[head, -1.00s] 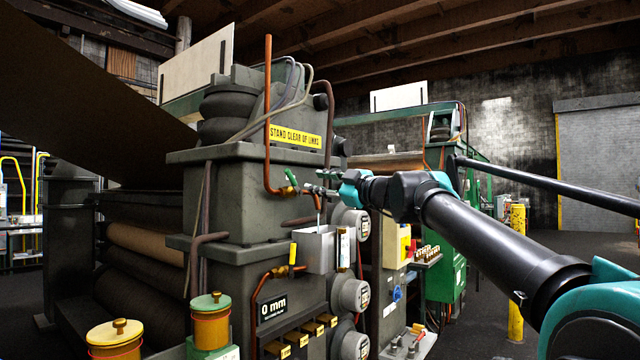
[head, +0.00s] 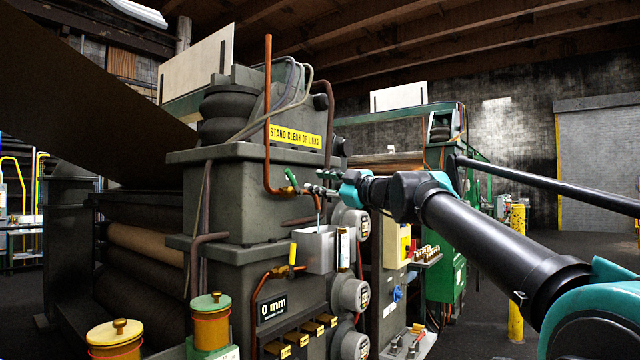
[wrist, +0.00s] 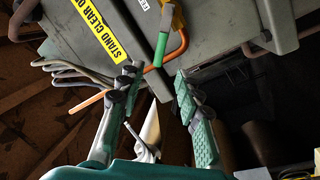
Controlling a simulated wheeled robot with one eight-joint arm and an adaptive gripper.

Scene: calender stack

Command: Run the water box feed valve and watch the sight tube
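The feed valve's green handle (head: 291,178) sits on the copper pipe (head: 268,110) on the machine's front face. The green handle also shows in the wrist view (wrist: 161,48), tilted, just beyond my fingertips. My gripper (wrist: 157,78) is open, with its two fingers apart and nothing clearly held; in the head view it is close right of the handle. The grey water box (head: 314,250) is below it. A thin pale blue line (head: 318,218) runs down towards the box. The sight tube (head: 343,249) stands upright at the box's right side; its level is too small to read.
The yellow "STAND CLEAR OF LINKS" sign (head: 295,136) is above the valve. A "0 mm" display (head: 272,308) is below the box. Round grey housings (head: 350,294) stick out to the right. Grey hoses (wrist: 75,75) pass near my left finger in the wrist view.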

